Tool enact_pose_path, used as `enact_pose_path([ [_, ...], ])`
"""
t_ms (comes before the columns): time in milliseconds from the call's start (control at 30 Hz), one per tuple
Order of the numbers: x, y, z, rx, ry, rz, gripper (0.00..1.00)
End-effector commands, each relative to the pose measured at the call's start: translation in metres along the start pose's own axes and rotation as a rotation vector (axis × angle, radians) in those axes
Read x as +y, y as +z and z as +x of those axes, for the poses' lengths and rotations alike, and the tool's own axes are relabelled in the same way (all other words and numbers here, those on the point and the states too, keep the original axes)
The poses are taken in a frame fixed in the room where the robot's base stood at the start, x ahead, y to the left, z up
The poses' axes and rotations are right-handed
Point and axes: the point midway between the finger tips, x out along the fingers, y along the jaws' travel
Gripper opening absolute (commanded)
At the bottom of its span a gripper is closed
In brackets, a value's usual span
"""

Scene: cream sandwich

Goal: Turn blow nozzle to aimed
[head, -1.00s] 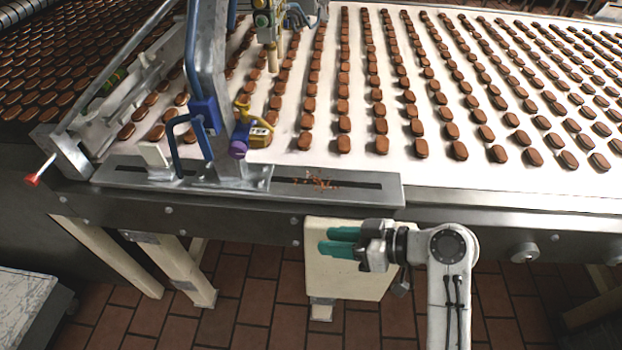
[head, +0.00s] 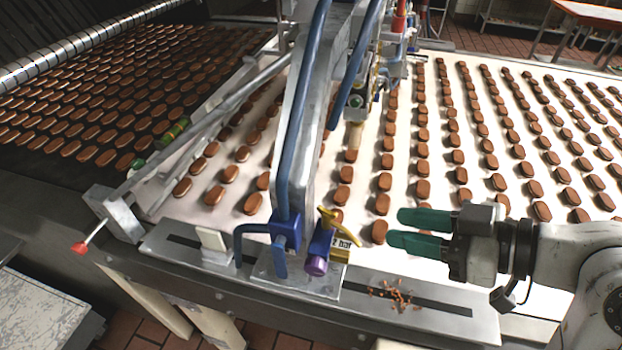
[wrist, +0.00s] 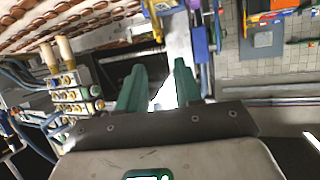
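A small blue-and-purple fitting (head: 317,262) with a yellow lever and a lettered yellow tag (head: 340,240) sits low on the grey post, beside a blue clamp (head: 285,232). It may be the blow nozzle; I cannot tell its setting. In the wrist view, a yellow piece (wrist: 158,12) and a blue-purple piece (wrist: 201,38) show beyond my fingertips. My gripper (head: 396,229) has teal fingers, apart and empty, pointing left toward the fitting with a gap between. The open fingers also show in the wrist view (wrist: 160,75).
The white belt (head: 455,225) carries rows of brown biscuits behind the fitting. A slotted metal rail (head: 440,300) with crumbs on it runs along the front edge. A red-tipped rod (head: 80,247) sticks out at left. Blue tubes (head: 358,65) run along the post.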

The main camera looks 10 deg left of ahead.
Motion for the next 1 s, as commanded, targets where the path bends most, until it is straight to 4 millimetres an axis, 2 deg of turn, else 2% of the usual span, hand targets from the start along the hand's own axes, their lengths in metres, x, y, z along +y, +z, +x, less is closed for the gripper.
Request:
enact_pose_path([
  [67,-0.001,-0.004,-0.005,0.0,0.01,-0.004,0.34],
  [167,-0.002,-0.004,-0.001,-0.001,0.01,-0.005,0.34],
  [700,-0.001,-0.005,0.086,-0.001,0.007,-0.004,0.34],
  [1000,0.0,-0.003,0.102,-0.001,0.011,-0.006,0.34],
])
